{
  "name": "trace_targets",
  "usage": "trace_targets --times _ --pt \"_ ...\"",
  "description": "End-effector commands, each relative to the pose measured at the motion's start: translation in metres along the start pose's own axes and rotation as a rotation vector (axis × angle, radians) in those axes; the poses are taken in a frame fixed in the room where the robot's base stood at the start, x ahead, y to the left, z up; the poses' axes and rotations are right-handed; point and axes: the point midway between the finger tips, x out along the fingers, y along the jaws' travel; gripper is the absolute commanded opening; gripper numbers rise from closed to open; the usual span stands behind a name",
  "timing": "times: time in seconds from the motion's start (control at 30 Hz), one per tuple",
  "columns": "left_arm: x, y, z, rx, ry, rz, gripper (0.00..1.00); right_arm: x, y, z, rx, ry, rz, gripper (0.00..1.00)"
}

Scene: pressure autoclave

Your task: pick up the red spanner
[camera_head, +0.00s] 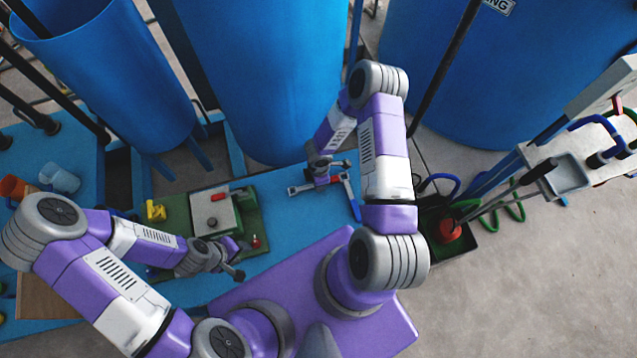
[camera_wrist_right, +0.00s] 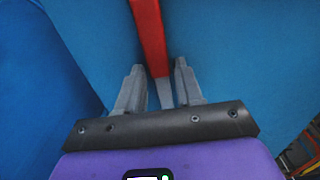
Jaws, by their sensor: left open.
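The red spanner (camera_wrist_right: 148,35) shows in the right wrist view. Its red handle runs up out of the top of that view, and its grey metal part lies between the fingers of my right gripper (camera_wrist_right: 159,68). Both fingers stand apart from the spanner, with a gap on each side. In the head view my right gripper (camera_head: 322,180) is low over the blue table, and I cannot make out the spanner clearly there. My left gripper (camera_head: 240,259) is open and empty near the front right edge of the green board.
The blue table (camera_head: 285,215) has clear space between the grippers. A green board (camera_head: 178,215) carries a grey box (camera_head: 213,222) and a yellow part (camera_head: 155,210). Large blue tanks (camera_head: 265,70) stand behind. A dark bin (camera_head: 470,240) is right of the table.

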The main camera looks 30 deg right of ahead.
Motion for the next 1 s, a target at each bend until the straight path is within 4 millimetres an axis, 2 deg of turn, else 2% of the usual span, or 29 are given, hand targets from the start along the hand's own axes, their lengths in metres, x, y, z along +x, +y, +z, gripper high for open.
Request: trace_targets --times 0.03,0.2,0.23,0.57,0.67,1.0 --pt "0.0 0.0 0.0 0.0 0.0 0.0 0.43 0.0 0.0 0.0 0.0 0.0 0.0 0.28" --pt "0.0 0.0 0.0 0.0 0.0 0.0 0.43 0.0 0.0 0.0 0.0 0.0 0.0 0.02" --pt "0.0 0.0 0.0 0.0 0.0 0.0 0.43 0.0 0.0 0.0 0.0 0.0 0.0 0.0" --pt "-0.001 0.0 0.0 0.0 0.0 0.0 0.43 -0.005 0.001 0.0 0.001 0.0 0.002 0.0" --pt "-0.003 0.001 0.0 0.0 0.0 0.0 0.43 -0.019 0.001 0.0 0.0 -0.001 0.003 0.0" --pt "-0.014 0.005 0.001 0.0 0.0 0.0 0.43 -0.085 0.001 0.0 0.001 0.0 0.003 0.0"
